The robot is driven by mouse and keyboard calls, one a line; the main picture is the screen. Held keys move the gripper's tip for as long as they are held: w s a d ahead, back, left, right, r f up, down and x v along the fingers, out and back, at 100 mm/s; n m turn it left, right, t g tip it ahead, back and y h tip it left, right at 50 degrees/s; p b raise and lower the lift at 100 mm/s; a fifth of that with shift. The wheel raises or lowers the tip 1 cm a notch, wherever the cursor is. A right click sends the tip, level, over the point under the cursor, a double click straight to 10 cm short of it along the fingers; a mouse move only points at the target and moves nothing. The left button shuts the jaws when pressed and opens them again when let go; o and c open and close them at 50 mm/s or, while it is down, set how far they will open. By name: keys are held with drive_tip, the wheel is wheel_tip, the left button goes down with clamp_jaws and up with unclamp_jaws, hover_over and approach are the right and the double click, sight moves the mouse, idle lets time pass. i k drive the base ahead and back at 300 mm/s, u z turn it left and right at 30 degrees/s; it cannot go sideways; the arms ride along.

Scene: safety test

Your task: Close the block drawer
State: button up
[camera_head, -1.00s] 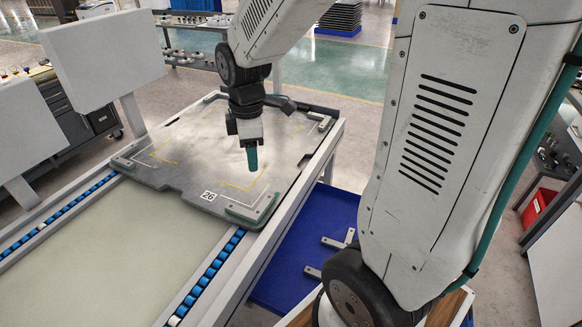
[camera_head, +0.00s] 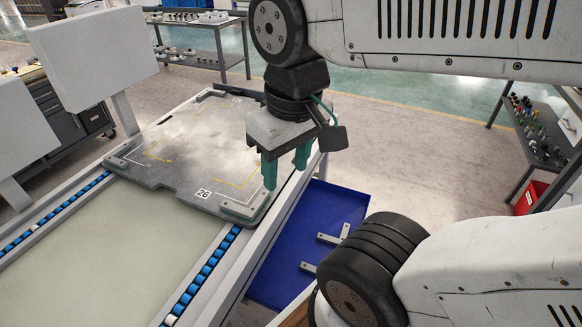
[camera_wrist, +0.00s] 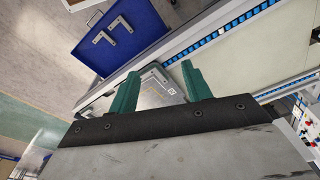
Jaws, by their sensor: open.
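The blue drawer (camera_head: 325,208) is pulled out on the right side of the conveyor frame and holds grey metal brackets. My arm hides its near right part in the head view. In the wrist view, the drawer (camera_wrist: 143,22) shows at the top with two brackets in it. My gripper (camera_head: 286,172) is open and empty, fingers pointing down, above the right edge of the grey plate, higher than the drawer and apart from it. In the wrist view, the green fingertips of my gripper (camera_wrist: 157,80) stand apart, with the plate visible between them.
The grey plate (camera_head: 190,140), marked 26, lies on the conveyor with blue rollers (camera_head: 207,272). White panels (camera_head: 95,60) stand at the left. A shelf (camera_head: 545,125) with small parts and a red bin (camera_head: 530,197) are at the right. The floor (camera_head: 430,160) beyond the drawer is clear.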

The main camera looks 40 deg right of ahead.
sight(323, 207)
drive_tip(key=k, duration=0.5)
drive_tip(key=u, duration=0.95)
drive_tip(key=k, duration=0.55)
drive_tip(key=z, duration=1.7)
drive_tip(key=i, duration=0.5)
drive_tip(key=k, duration=0.5)
drive_tip(key=u, duration=1)
drive_tip(key=i, duration=0.65)
drive_tip(key=z, duration=0.75)
